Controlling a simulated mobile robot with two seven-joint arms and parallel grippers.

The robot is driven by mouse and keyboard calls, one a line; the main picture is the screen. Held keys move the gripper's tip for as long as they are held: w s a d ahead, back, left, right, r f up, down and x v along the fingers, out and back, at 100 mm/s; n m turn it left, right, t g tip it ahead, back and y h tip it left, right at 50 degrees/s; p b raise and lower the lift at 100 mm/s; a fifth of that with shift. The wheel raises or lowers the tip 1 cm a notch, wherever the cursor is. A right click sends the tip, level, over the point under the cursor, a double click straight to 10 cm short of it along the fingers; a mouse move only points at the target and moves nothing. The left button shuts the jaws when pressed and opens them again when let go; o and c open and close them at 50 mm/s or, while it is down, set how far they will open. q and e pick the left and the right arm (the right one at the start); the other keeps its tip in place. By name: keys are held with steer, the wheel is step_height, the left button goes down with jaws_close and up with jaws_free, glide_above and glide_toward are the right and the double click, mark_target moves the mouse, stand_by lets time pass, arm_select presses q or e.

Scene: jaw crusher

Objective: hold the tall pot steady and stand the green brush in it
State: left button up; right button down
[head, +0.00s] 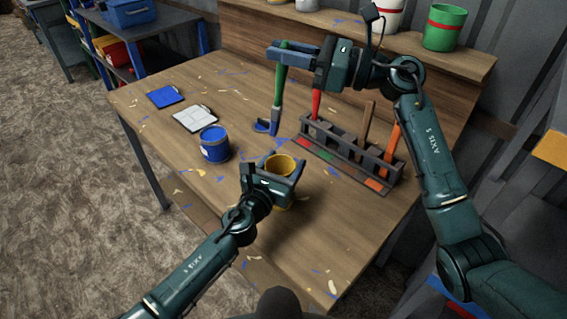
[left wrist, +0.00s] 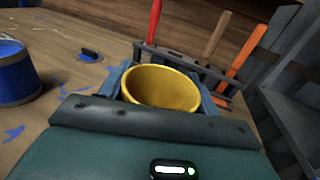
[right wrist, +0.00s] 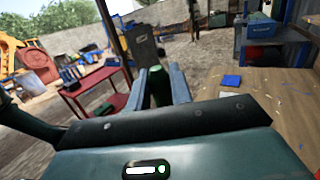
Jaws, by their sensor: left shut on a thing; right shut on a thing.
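The tall pot, yellow (head: 283,165), stands upright on the bench. My left gripper (head: 273,172) is shut on it, one finger on each side. The left wrist view shows its round open mouth (left wrist: 160,88), and it looks empty. The green brush (head: 279,90) hangs nearly upright from my right gripper (head: 283,48), which is shut on its upper handle. Its blue lower end is at or just above the bench, behind the pot; I cannot tell whether it touches. In the right wrist view the green handle (right wrist: 160,88) sits between the fingers.
A brush rack (head: 345,160) with red, brown and orange handles stands right of the pot. A blue tin (head: 214,145) stands to the left, with a white card (head: 194,118) and a blue card (head: 165,96) beyond. Cans, including a green one (head: 444,28), stand on the back shelf.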

mark_target(286, 81)
arm_select(q)
steer(key=c, duration=0.3)
steer(key=shift+c, duration=0.2)
arm_select(e)
steer(key=shift+h, duration=0.8)
steer(key=f, duration=0.2)
steer(key=a+f, duration=0.1)
steer(key=f, duration=0.2)
steer(key=shift+f, duration=0.15)
step_height(286, 81, down, 12)
steer(key=c, duration=1.2)
jaws_free()
steer(key=shift+o, duration=0.2)
steer(key=v, duration=0.7)
steer(key=shift+d, duration=0.3)
